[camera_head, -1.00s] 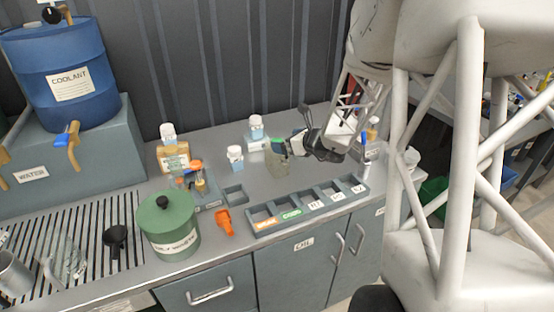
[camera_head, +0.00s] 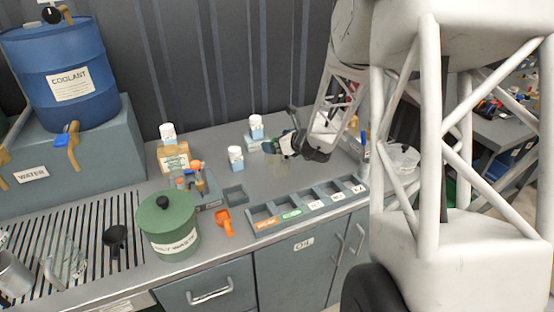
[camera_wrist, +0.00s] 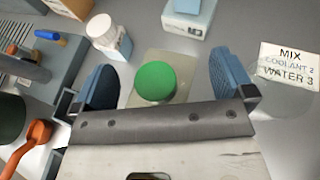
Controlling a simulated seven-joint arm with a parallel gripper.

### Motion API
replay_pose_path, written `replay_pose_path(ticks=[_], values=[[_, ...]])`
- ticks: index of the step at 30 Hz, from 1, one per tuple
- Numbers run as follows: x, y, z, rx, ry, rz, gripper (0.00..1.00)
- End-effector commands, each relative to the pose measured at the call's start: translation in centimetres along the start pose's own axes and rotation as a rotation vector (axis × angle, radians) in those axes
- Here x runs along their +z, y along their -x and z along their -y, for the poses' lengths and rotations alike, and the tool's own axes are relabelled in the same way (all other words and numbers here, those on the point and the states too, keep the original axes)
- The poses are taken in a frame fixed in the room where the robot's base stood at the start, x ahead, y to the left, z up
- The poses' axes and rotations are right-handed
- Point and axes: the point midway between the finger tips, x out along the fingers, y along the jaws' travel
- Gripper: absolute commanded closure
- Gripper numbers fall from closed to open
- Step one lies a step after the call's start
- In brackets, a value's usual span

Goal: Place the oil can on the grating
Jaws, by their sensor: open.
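No can is clearly labelled as the oil can. A squarish see-through container with a round green cap (camera_wrist: 155,82) stands on the counter between my fingers; I cannot tell whether it is the oil can. My gripper (camera_wrist: 164,75) is open, with one blue-grey finger on each side of the cap and a gap on both sides. In the head view, my gripper (camera_head: 280,146) is over the back middle of the counter, by the faint container (camera_head: 279,163). The grating (camera_head: 95,240), black and grey stripes, is at the counter's left end.
A green lidded waste pot (camera_head: 168,228), a black funnel (camera_head: 115,238) and a clear jug (camera_head: 70,258) stand by or on the grating. An amber bottle (camera_head: 173,158), white-capped bottles (camera_head: 235,157) and an orange scoop (camera_head: 225,222) lie between. A compartment tray (camera_head: 308,206) is at the front.

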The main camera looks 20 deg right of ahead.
Motion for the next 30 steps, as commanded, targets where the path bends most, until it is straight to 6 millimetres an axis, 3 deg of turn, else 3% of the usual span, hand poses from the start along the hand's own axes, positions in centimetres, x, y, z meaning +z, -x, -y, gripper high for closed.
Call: replay_pose_path(ticks=[5,18,20,22,23,30], values=[[-0.01,0.01,0.0,0.0,0.0,0.0,0.03],[-0.07,0.0,-0.01,0.0,0.0,-0.001,0.7],[-0.09,0.0,-0.01,0.0,-0.001,-0.001,0.8],[-0.1,0.0,-0.01,0.0,0.0,-0.001,0.82],[-0.1,0.01,-0.01,0.0,0.0,-0.002,0.9],[-0.05,0.05,-0.02,0.0,-0.001,-0.002,0.91]])
